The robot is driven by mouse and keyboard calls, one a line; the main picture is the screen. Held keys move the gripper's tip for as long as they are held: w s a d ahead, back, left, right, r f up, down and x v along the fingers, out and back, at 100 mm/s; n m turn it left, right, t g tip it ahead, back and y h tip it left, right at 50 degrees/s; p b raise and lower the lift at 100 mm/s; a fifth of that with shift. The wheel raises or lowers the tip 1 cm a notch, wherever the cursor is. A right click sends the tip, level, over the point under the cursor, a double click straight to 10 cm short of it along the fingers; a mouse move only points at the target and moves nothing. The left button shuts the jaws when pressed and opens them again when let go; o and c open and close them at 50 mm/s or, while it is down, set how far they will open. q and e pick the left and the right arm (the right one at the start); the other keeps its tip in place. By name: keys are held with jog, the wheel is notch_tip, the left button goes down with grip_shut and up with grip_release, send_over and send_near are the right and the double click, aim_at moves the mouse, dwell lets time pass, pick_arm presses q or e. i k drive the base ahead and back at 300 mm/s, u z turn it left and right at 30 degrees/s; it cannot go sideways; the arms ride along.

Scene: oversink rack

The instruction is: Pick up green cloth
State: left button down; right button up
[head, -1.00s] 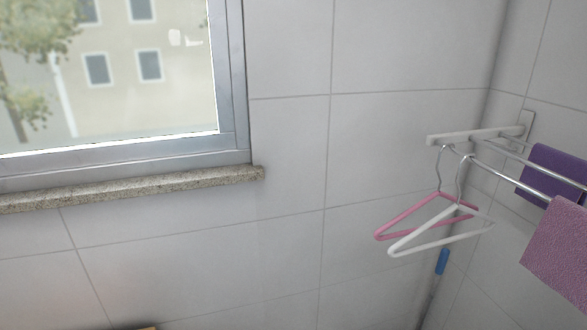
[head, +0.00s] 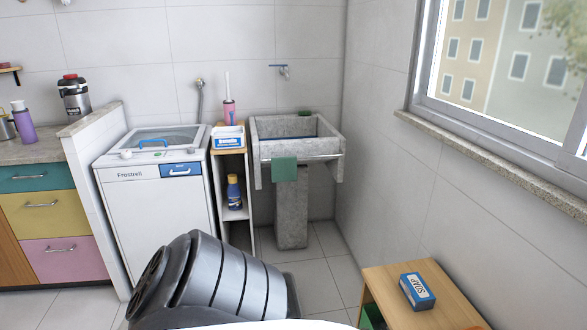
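A white washing machine (head: 155,215) and a narrow wooden shelf (head: 215,140) with bottles stand left of the sink. A low wooden table (head: 445,300) with a blue soap box (head: 417,291) stands at the lower right. Tiled floor (head: 325,272) shows before the sink.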

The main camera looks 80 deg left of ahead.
aim_at(284, 169)
jog(key=u, duration=2.65)
jog(key=i, duration=2.2)
jog(key=u, duration=1.3)
